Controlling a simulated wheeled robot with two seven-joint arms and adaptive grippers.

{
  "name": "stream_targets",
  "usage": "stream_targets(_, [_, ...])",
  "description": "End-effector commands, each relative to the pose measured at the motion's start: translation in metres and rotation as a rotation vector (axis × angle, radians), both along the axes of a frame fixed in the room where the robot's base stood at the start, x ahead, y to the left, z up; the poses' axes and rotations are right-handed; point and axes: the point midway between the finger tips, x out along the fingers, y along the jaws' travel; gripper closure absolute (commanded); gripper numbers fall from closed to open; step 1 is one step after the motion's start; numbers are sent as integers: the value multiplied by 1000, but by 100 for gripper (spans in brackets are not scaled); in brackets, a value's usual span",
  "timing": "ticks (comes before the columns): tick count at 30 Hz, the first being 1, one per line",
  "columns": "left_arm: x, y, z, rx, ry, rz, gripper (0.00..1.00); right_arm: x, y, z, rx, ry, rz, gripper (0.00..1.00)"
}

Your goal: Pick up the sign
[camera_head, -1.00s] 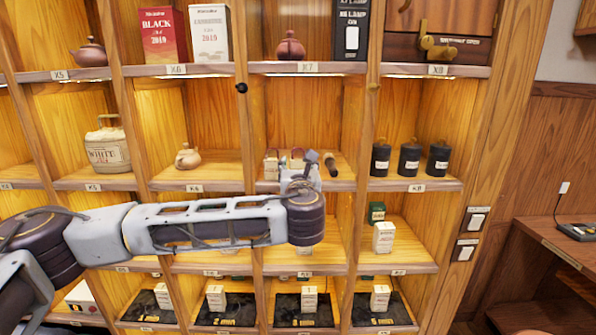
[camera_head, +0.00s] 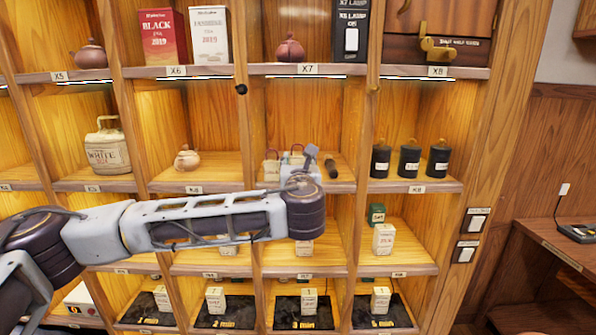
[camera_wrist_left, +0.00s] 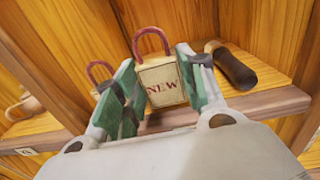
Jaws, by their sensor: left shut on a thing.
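The sign (camera_wrist_left: 163,84) is a small cream block reading "NEW" in dark letters, with a red loop handle on top. It stands upright on a middle shelf in the left wrist view. My left gripper (camera_wrist_left: 158,68) has its green-padded fingers on both sides of it and is shut on it. In the head view, my left gripper (camera_head: 300,168) is at the same shelf and hides most of the sign. A second similar block with a red loop handle (camera_wrist_left: 98,72) stands just left, partly behind a finger. My right gripper is out of view.
A dark rounded object (camera_wrist_left: 234,68) lies close to the right of the sign. Dark canisters (camera_head: 409,160) stand in the compartment to the right, past a wooden divider. A small clay teapot (camera_head: 187,158) sits to the left. Wooden shelf boards lie above and below.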

Motion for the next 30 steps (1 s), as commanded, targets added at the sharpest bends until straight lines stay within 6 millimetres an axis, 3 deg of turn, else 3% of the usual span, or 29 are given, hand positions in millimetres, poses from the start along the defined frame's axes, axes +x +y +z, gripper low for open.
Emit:
stream_targets(12, [0,0,60,-2,-3,0,83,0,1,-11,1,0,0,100])
stream_targets(18, [0,-1,80,-1,-2,-1,83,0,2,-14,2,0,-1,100])
stream_targets(30, [0,0,87,0,0,-2,83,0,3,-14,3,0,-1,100])
